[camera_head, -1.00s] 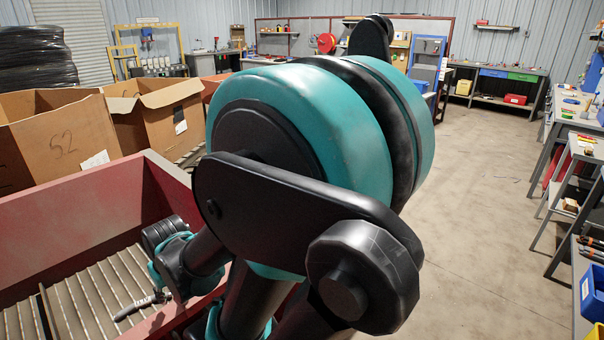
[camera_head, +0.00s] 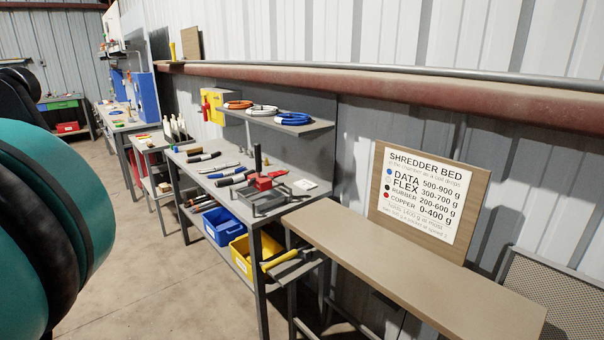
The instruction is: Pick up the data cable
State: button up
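A blue coil of cable (camera_head: 292,118) lies at the right end of the grey wall shelf above the workbench. A white coil (camera_head: 262,110) and an orange coil (camera_head: 238,104) lie to its left on the same shelf. The sign (camera_head: 421,194) on the wall shows a blue dot beside DATA, but no label on the coils can be read. My gripper is out of view; only a teal and black part of my arm shows at the left edge.
A blue bin (camera_head: 222,227) and a yellow bin (camera_head: 240,258) sit below. A bare brown bench (camera_head: 400,268) stands in front right. Open floor (camera_head: 150,270) lies left of the workbench.

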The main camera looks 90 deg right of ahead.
aim_at(233, 171)
jog(key=z, duration=2.7)
jog(key=i+j+z, duration=0.15)
jog(key=i+j, duration=0.15)
